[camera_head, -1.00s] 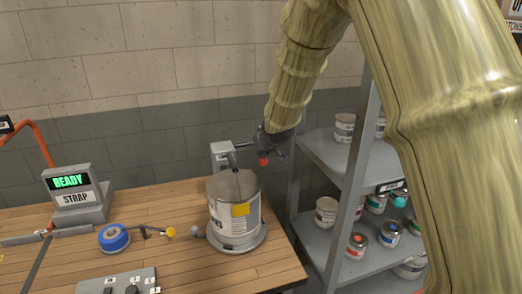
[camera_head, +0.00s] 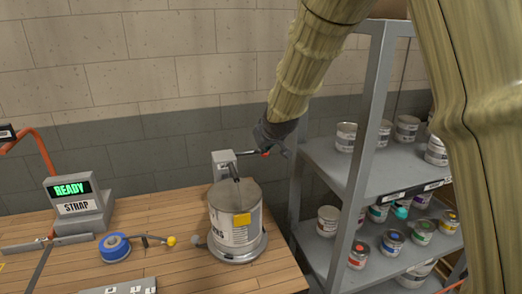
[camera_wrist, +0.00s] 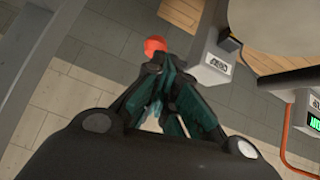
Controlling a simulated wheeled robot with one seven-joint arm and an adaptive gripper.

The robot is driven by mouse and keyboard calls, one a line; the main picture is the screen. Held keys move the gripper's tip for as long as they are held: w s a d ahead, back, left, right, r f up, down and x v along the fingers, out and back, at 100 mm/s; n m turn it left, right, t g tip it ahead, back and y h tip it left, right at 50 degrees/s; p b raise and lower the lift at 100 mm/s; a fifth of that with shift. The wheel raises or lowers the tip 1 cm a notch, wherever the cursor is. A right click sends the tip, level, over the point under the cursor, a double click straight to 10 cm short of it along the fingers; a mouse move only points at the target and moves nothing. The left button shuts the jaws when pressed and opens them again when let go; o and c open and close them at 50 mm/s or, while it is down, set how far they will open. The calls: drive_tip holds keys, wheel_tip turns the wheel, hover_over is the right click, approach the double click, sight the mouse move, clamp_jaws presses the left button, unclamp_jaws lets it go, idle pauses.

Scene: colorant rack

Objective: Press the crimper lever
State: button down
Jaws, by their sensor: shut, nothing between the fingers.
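The crimper (camera_head: 223,163) is a light grey head behind the can on the workbench. Its dark lever (camera_head: 248,153) sticks out to the right, roughly level, and ends in a red knob (camera_head: 265,154). My gripper (camera_head: 284,151) is shut and empty, pointing down just right of the knob. In the wrist view the knob (camera_wrist: 154,46) shows just beyond my closed fingertips (camera_wrist: 163,62); I cannot tell whether they touch. The crimper's labelled body (camera_wrist: 212,65) is to the right there. A metal can (camera_head: 235,222) with a yellow patch stands on a round base in front of the crimper.
A grey shelf rack (camera_head: 352,190) with several paint cans stands close on the right. A block wall is behind.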

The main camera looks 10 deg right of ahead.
drive_tip(key=shift+b+v, duration=0.6)
drive_tip(key=shift+v, duration=1.85)
drive_tip(key=shift+s, duration=0.15)
